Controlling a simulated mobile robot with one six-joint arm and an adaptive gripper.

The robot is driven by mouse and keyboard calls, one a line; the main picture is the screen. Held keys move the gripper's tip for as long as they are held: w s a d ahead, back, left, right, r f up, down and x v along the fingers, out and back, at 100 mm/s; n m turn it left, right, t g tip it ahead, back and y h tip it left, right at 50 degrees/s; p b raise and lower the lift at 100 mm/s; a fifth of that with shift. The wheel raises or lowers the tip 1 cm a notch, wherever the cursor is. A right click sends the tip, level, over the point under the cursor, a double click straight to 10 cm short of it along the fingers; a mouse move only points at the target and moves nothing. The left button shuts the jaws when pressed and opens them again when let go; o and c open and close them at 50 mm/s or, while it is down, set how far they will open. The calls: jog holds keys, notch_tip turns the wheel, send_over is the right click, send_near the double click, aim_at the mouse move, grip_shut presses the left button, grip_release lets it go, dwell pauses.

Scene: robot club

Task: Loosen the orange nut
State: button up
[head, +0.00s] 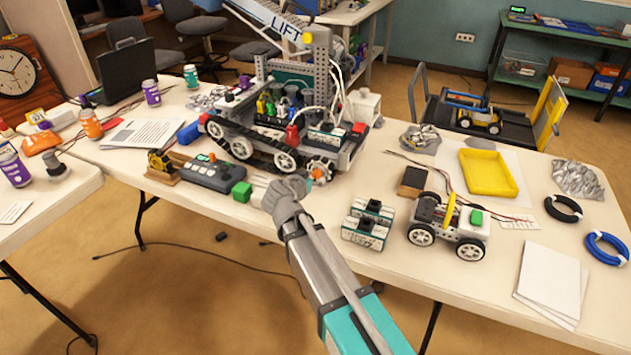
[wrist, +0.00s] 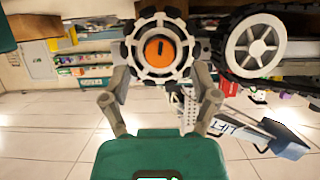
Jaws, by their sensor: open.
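The orange nut (wrist: 160,51) is a round orange disc with a dark mark, set in the middle of a pale toothed wheel (wrist: 143,68) in the wrist view. In the head view, the nut (head: 317,173) is a small orange spot low at the front of the tracked robot (head: 265,128), partly hidden by my gripper (head: 296,184). In the wrist view, my gripper (wrist: 160,80) is open, with one finger on each side of the wheel's lower part and the nut centred above the gap. I cannot tell whether the fingers touch anything.
Teal-and-white modules (head: 366,232) and a small wheeled car (head: 450,222) stand to the right. A spoked track wheel (wrist: 256,46) sits close right of the nut.

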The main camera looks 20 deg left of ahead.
aim_at(317, 174)
jog(key=shift+b+x, duration=0.35)
jog(key=shift+x, duration=1.1)
jog(key=c, duration=1.1)
jog(key=shift+d, duration=0.2)
jog(key=shift+a, duration=0.15)
